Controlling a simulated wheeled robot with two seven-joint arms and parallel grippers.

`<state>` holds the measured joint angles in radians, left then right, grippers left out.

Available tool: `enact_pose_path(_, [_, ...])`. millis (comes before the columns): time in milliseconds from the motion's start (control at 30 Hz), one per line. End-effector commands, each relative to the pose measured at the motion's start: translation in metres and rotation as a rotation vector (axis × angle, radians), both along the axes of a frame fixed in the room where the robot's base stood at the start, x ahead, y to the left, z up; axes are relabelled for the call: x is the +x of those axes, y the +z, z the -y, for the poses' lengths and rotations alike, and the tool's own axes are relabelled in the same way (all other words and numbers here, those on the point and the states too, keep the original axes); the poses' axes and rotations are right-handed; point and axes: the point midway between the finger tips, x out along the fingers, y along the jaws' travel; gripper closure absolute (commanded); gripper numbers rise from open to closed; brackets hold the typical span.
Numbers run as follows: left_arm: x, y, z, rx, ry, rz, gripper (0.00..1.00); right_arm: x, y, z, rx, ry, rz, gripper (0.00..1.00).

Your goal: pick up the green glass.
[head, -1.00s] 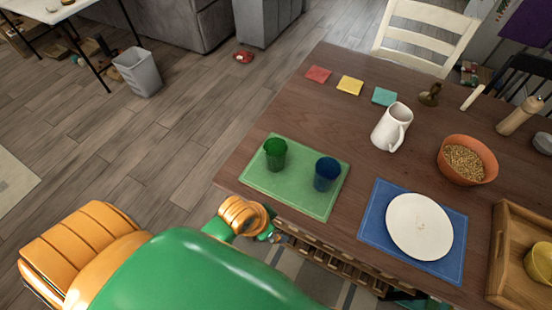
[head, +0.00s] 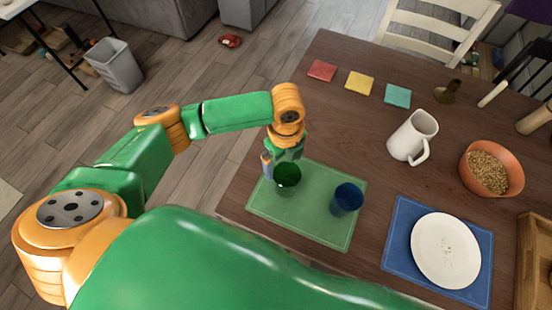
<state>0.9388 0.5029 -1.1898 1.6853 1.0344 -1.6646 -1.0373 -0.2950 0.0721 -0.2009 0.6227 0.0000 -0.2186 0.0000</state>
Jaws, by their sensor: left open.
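The green glass (head: 288,181) stands on the left part of the green placemat (head: 312,235), near the table's left edge. My left gripper (head: 276,172) is open at the glass's far left side, with one finger showing beside its rim. The far part of the rim is hidden by the gripper, and I cannot tell whether the fingers touch the glass. A blue glass (head: 346,199) stands on the same placemat, to the right of the green one. My right gripper is not in view.
A white pitcher (head: 411,139) and a bowl of grain (head: 490,171) stand to the right. A white plate (head: 445,250) lies on a blue placemat (head: 398,262). Red, yellow and teal coasters (head: 397,95) lie at the back. The table is clear between the coasters and the green placemat.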

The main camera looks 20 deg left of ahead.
Motion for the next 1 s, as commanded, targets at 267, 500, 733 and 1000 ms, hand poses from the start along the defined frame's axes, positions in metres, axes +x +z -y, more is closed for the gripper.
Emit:
enact_pose_path(267, [-0.004, -0.032, 0.002, 0.004, -0.004, -0.003, 0.0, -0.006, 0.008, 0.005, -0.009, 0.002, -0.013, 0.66])
enact_pose_path(500, [-0.007, -0.07, 0.005, 0.004, -0.004, 0.0, 0.0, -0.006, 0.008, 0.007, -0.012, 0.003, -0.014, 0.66])
enact_pose_path(733, [-0.006, -0.07, 0.005, 0.003, -0.004, 0.002, 0.11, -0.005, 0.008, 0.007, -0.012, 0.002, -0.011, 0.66])
enact_pose_path(1000, [-0.006, -0.07, 0.005, 0.003, -0.003, 0.002, 0.84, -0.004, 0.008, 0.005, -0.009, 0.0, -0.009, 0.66])
